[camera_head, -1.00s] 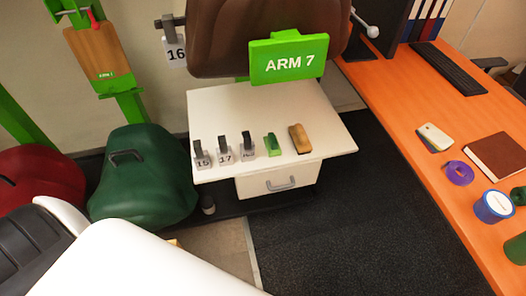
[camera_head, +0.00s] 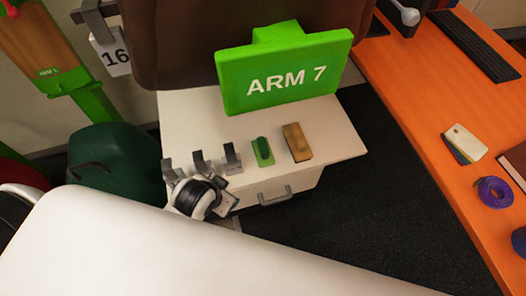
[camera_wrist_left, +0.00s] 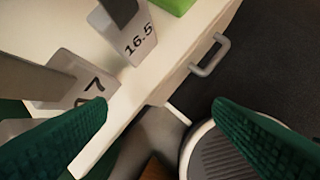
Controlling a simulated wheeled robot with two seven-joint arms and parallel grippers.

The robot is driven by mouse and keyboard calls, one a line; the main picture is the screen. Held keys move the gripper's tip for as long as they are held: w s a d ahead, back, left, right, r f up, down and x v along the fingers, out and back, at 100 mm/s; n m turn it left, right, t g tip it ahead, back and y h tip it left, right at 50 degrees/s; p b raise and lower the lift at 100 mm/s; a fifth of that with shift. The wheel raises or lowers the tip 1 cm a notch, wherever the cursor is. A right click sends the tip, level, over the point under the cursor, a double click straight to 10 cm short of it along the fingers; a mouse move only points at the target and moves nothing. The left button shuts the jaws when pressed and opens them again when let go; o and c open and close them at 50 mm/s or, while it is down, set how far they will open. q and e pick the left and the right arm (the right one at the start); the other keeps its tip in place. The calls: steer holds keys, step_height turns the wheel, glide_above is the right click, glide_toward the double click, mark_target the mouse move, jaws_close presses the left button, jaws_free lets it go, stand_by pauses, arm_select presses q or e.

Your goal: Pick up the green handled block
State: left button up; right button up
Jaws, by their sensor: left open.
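The green handled block (camera_head: 262,151) lies on the white cabinet top, between a row of grey numbered gauges and a brown block. A green corner of it shows at the top edge of the left wrist view (camera_wrist_left: 176,4). My left gripper (camera_head: 226,203) is at the cabinet's front edge, below the gauges and in front of the block. In the left wrist view its green-padded fingers (camera_wrist_left: 160,112) are wide apart with nothing held between them. My right gripper is not in view.
The brown block (camera_head: 297,143) lies right of the green one. A green ARM 7 sign (camera_head: 285,75) overhangs the back. A drawer handle (camera_head: 274,197) projects in front.

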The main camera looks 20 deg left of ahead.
arm_select(q)
steer(key=w+d+r+m+t+h, duration=0.1)
steer(key=w+d+r+m+t, duration=0.35)
steer(key=w+r, duration=0.2)
steer(key=w+d+r+m+t+h, duration=0.1)
steer(key=w+d+r+m+t, duration=0.3)
steer(key=r, duration=0.4)
steer(key=w+d+r+m+t+h, duration=0.2)
steer(key=w+r+m+t, duration=0.25)
steer(key=w+r, duration=0.3)
steer(key=s+d+r+m+g+h, duration=0.1)
steer(key=d+r+m+h, duration=0.5)
steer(key=d+m+h, duration=0.6)
steer(key=s+d+m+g+h, duration=0.2)
steer(key=m+g, duration=0.2)
steer(key=m, duration=0.6)
steer(key=m+g+y, duration=1.3)
steer(key=m+y, duration=0.5)
steer(key=m, duration=0.9)
glide_above(263, 145)
steer(key=f, duration=2.3)
steer(key=shift+s, duration=0.3)
step_height(263, 145, down, 6)
steer(key=shift+a+r, duration=0.1)
steer(key=shift+a, duration=0.05)
steer(key=shift+w+f, duration=0.2)
steer(key=shift+f, duration=1.25)
steer(key=shift+w+f, duration=0.2)
steer(key=shift+f, duration=1.25)
steer(key=c, duration=1.1)
